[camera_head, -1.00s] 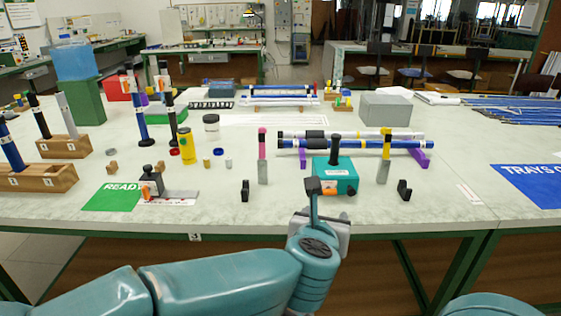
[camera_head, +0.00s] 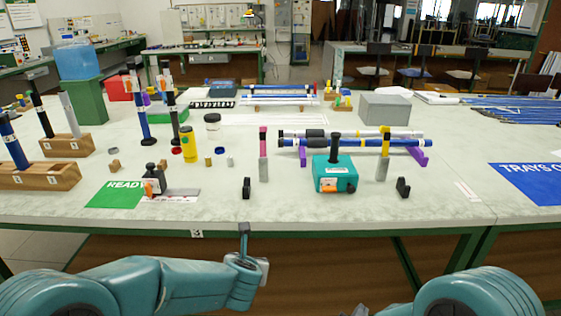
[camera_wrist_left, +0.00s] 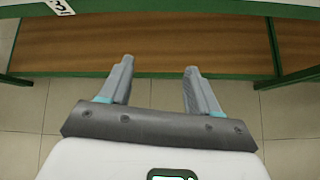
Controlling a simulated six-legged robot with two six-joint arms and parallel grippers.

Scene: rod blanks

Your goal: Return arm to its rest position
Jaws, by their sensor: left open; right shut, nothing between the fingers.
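My left arm (camera_head: 165,285) reaches in from the left along the bottom of the head view. Its wrist (camera_head: 243,270) is in front of the table's near edge and below the top. My left gripper (camera_wrist_left: 157,70) shows in the left wrist view with its two grey fingers wide apart and nothing between them. The wrist mostly hides those fingers in the head view. My right gripper (camera_head: 360,311) just shows at the bottom edge of the head view, near my right arm (camera_head: 470,298). It is shut and empty, largely cut off by the frame.
The table's green front edge (camera_head: 330,232) runs just beyond my left wrist. On the table stand a teal box (camera_head: 332,182) with a black knob, a yellow bottle (camera_head: 187,145), black holders (camera_head: 246,188) and wooden rod blocks (camera_head: 45,176). The table's front strip is clear.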

